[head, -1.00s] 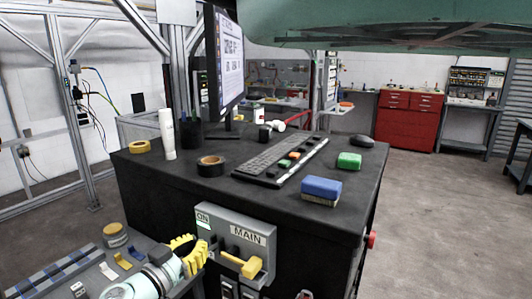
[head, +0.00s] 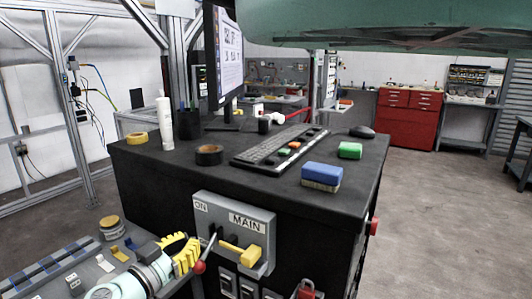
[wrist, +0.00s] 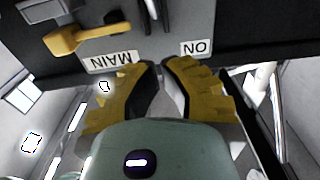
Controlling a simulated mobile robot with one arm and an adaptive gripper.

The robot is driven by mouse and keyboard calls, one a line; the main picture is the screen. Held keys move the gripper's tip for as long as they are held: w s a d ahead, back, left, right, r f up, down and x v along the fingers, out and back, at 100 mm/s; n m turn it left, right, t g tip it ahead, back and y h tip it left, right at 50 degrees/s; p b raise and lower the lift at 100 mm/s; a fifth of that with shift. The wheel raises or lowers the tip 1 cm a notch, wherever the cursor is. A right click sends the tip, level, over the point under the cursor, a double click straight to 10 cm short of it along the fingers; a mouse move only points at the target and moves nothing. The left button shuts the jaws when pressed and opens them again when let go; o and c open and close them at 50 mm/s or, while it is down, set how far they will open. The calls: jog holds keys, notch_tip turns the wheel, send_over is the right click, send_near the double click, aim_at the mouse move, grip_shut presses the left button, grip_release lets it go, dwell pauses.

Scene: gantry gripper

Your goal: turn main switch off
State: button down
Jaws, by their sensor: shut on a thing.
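The grey switch box (head: 262,222) on the front of the black cabinet carries the labels ON and MAIN. It also shows upside down in the wrist view (wrist: 215,22). A yellow handle (head: 243,253) sticks out below the MAIN label, to the right of my gripper; it is at the upper left in the wrist view (wrist: 80,36). A thin grey lever with a red knob (head: 200,267) slants down from the box's left part. My gripper (head: 197,255), with yellow ribbed fingers, is shut at this lever, clear of the yellow handle. The fingers hide the exact contact.
A side bench (head: 62,272) with small parts stands at the lower left, under my arm. A red padlock (head: 306,290) and black switches are below the box. Open floor lies to the right.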

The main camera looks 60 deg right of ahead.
jog(key=a+b, duration=0.4)
jog(key=a, duration=0.3)
jog(key=shift+s, duration=0.3)
jog(key=shift+w, duration=0.1)
